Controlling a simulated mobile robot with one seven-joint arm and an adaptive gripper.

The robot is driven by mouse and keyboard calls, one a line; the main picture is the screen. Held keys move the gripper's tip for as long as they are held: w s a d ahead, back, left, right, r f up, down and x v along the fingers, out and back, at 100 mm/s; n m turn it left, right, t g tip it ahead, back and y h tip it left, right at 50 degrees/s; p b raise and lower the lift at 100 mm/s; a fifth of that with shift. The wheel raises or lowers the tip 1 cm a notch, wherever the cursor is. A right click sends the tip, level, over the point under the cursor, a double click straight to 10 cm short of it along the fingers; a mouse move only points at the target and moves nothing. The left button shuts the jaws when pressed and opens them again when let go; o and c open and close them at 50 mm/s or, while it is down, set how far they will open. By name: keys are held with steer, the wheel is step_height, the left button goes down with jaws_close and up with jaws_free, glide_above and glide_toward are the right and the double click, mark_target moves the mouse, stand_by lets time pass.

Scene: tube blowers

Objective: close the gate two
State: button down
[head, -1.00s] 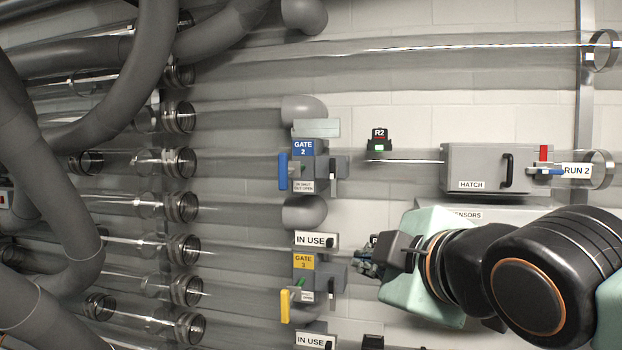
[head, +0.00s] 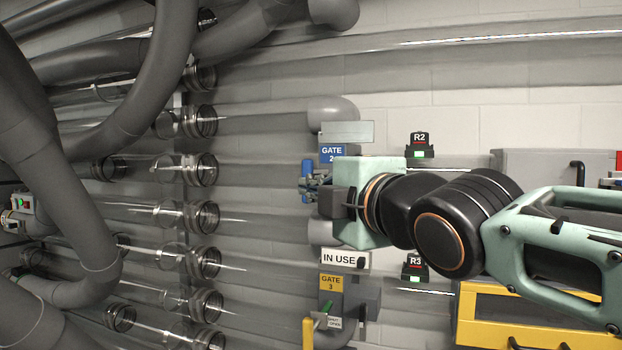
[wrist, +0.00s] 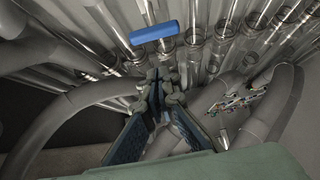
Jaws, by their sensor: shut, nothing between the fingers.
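The gate two box shows its blue "GATE 2" label (head: 332,153) in the head view, with most of the box hidden behind my wrist. Its blue handle (head: 307,168) sticks up at the left of the box, its lower part hidden by my fingers. My gripper (head: 311,186) is shut and empty, with its fingertips at or close to the handle. In the wrist view the blue handle (wrist: 155,31) lies crosswise just beyond my shut fingertips (wrist: 160,85). A gap shows there. I cannot tell whether they touch.
Gate 3, with a yellow label (head: 331,283) and yellow handle (head: 308,333), is below, under an "IN USE" sign (head: 344,260). Grey hoses (head: 45,180) and clear tubes (head: 203,217) fill the left. A grey hatch box (head: 540,165) is at right.

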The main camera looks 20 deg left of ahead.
steer(key=w+a+p, duration=0.2)
steer(key=w+p, duration=0.1)
steer(key=w, duration=0.4)
stand_by(0.5)
steer(key=shift+w, duration=0.1)
